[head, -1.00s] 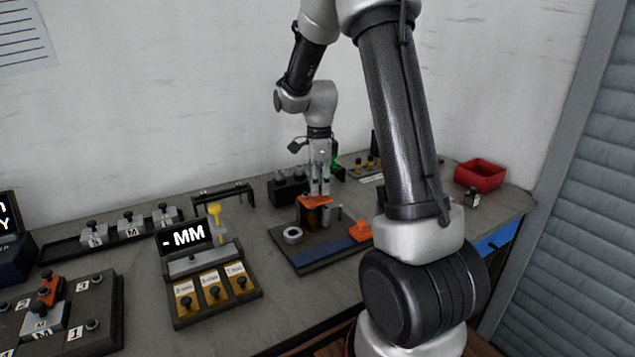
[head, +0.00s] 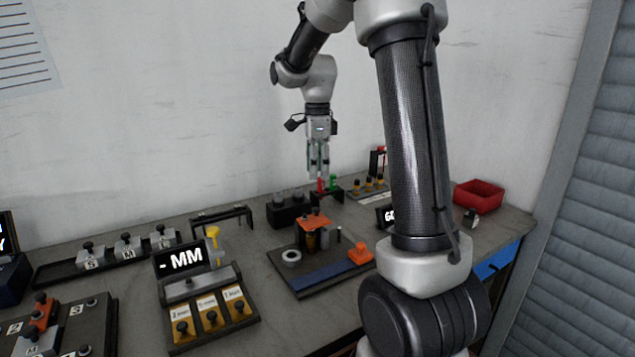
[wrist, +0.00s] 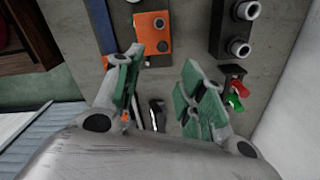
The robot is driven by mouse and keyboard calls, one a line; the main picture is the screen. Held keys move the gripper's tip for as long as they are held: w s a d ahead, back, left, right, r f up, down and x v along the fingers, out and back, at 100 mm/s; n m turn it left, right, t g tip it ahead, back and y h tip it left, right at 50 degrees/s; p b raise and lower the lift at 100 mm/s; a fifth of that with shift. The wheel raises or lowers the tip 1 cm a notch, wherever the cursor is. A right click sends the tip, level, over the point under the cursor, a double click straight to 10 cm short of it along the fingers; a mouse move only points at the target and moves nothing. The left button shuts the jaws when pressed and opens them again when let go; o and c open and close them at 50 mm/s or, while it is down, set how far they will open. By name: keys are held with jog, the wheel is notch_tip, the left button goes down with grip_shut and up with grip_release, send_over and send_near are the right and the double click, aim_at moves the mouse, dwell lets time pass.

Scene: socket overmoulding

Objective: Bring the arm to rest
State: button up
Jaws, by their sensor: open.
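My gripper (head: 318,172) hangs above the back of the bench in the head view, fingers pointing down, with nothing between them. In the wrist view its two green-padded fingers (wrist: 155,95) stand apart and empty. The orange-topped fixture (head: 314,222) stands on the dark and blue base plate (head: 322,276), below and in front of the gripper. The orange part also shows in the wrist view (wrist: 152,32), ahead of the fingers and clear of them.
A dark block with grey cylinders (head: 288,208), red and green pieces (head: 333,184) and a rack with yellow pegs (head: 370,187) stand near the gripper. A red bin (head: 479,195) is at the right. The display unit (head: 205,290) stands front left. Air above the bench is free.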

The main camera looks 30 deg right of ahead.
jog(key=shift+r, duration=0.25)
dwell(0.3)
jog(key=s+a+r+n+t, duration=0.2)
jog(key=s+n, duration=0.9)
jog(key=s, duration=0.2)
jog(key=s+a+r+n+t, duration=0.2)
jog(key=s+a+n, duration=0.1)
jog(key=s+n, duration=0.8)
jog(key=shift+s+r+n, duration=0.2)
jog(key=shift+s+n, duration=0.1)
jog(key=shift+s, duration=0.8)
